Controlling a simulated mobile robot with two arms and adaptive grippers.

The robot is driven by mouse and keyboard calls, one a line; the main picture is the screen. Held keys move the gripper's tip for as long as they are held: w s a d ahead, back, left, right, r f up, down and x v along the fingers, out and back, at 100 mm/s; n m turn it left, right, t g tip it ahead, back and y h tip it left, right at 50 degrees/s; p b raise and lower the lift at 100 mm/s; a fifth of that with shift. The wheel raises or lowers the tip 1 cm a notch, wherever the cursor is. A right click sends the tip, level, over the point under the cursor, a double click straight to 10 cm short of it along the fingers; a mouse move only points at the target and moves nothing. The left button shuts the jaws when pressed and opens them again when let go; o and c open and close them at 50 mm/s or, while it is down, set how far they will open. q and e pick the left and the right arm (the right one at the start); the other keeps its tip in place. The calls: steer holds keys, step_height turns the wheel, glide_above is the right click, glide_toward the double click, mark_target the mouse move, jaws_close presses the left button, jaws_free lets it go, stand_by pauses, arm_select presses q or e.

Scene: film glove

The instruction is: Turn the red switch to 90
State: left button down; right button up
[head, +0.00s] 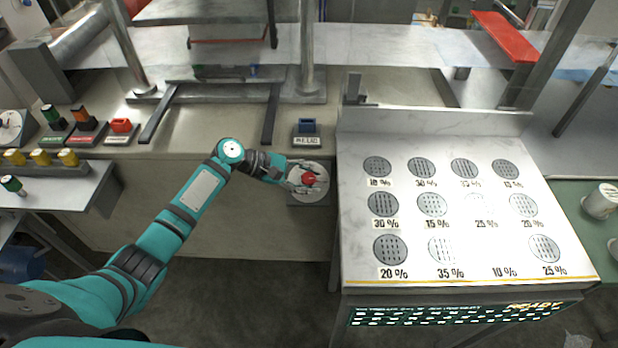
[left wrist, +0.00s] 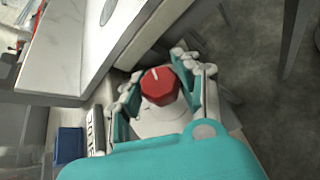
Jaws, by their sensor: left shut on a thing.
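The red switch (head: 309,179) is a faceted red knob on a round pale dial plate (head: 314,194), fixed to the front of the bench. In the left wrist view the red switch (left wrist: 160,86) shows a white pointer mark on its face, near the top edge. My left gripper (head: 303,178) is at the switch, and its fingers (left wrist: 158,88) stand on both sides of the knob, shut on it. The dial's numbers are too small or hidden to read. My right gripper is not in view.
A blue switch (head: 307,126) on a labelled block stands on the bench just above the dial. A white panel with round perforated discs (head: 431,205) stands close on the right. Red, orange and green switches (head: 84,118) are at the left.

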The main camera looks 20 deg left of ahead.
arm_select(q)
steer(key=shift+m+g, duration=0.3)
steer(key=shift+g, duration=0.1)
steer(key=c, duration=0.9)
jaws_free()
steer(key=shift+o, duration=0.2)
steer(key=v, duration=1.2)
